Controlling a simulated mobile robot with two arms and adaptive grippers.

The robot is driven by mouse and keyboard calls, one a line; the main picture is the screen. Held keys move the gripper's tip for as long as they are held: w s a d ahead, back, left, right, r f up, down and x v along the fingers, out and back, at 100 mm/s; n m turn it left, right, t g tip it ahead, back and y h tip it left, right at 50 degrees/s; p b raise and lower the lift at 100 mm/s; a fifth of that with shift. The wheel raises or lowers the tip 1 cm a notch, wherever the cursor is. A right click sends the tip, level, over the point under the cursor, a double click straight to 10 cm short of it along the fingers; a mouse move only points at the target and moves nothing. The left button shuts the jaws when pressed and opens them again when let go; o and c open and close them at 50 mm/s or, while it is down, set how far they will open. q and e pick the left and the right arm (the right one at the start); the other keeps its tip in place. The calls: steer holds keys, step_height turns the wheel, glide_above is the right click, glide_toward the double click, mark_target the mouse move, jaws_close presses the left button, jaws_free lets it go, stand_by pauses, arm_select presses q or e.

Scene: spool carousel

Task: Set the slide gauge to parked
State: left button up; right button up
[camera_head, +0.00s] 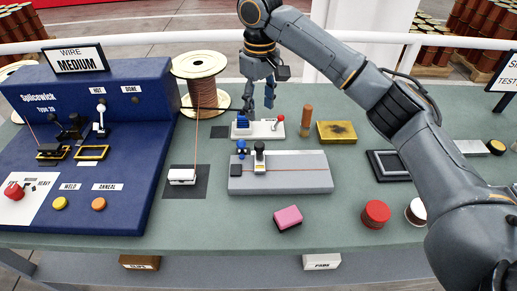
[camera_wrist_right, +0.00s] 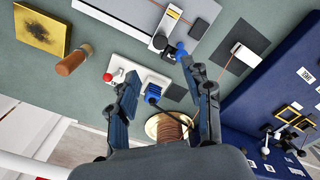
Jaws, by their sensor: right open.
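No part is labelled as the slide gauge. The likeliest is the grey slab (camera_head: 310,180) with a thin red line along it and an upright black-and-silver slider (camera_head: 259,158) left of its middle. A blue-knobbed black piece (camera_head: 241,148) sits at its far left edge. Behind the slab lies a white plate (camera_head: 263,130) with a red-knobbed lever (camera_head: 280,118) and a blue block (camera_head: 242,123). My right gripper (camera_head: 258,107) is open above this plate. In the right wrist view, the blue block (camera_wrist_right: 153,92) appears between its spread fingers. My left gripper is not in view.
A wire spool (camera_head: 200,68) stands left of my right gripper, with wire running down to a white clip (camera_head: 182,176). A blue console (camera_head: 110,150) fills the left. A wooden peg (camera_head: 306,121), yellow pad (camera_head: 337,132) and pink block (camera_head: 288,217) stand nearby.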

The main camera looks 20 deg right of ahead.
mark_target(260, 144)
step_height(260, 144, down, 14)
steer(key=shift+r+p, duration=0.1)
steer(key=shift+p, duration=1.1)
steer(key=shift+s, duration=0.1)
jaws_close()
